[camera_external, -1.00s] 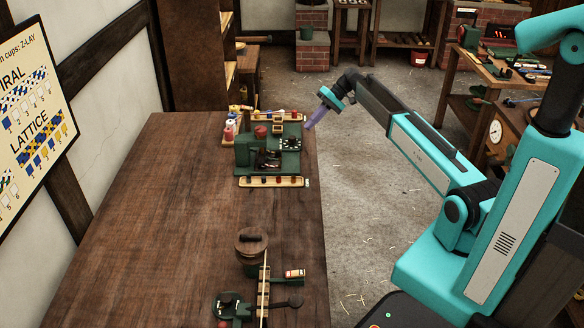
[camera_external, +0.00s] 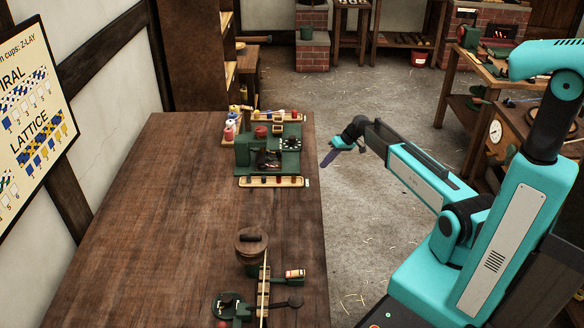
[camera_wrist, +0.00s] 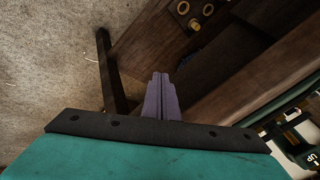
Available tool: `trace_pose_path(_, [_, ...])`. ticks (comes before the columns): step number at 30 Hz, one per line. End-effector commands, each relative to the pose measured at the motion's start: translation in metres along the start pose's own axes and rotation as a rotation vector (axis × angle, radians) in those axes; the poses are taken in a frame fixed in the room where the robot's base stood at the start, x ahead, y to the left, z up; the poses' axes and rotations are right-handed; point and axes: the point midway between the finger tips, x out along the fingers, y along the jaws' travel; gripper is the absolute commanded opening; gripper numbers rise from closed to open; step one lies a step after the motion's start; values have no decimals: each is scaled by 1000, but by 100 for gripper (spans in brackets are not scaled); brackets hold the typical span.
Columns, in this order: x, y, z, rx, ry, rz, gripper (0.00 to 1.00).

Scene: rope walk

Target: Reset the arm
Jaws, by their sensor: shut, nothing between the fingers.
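My gripper (camera_external: 328,159) hangs in the air just past the right edge of the long wooden table, over the grey floor. Its purple fingers are together and hold nothing. They also show in the wrist view (camera_wrist: 161,97), pointing up the picture from my teal wrist, with the table's side behind them. My teal arm reaches in from the right.
A green machine (camera_external: 270,153) with trays stands on the far end of the wooden table (camera_external: 160,220). A lidded pot (camera_external: 251,243) and a green fixture (camera_external: 232,304) stand at the near end. A workbench (camera_external: 480,75) stands at the back right. The floor between is clear.

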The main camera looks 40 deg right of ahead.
Motion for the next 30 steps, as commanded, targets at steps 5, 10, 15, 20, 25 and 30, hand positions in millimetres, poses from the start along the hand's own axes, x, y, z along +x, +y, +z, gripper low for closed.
trace_pose_path(5, [45,-17,63,10,-112,28,0])
trace_pose_path(10, [79,-32,123,25,-221,59,0])
trace_pose_path(15, [105,-46,186,33,-331,96,0])
trace_pose_path(20, [122,-57,246,36,-431,137,0])
trace_pose_path(25, [130,-66,310,32,-533,189,0])
trace_pose_path(30, [131,-72,372,21,-632,247,0])
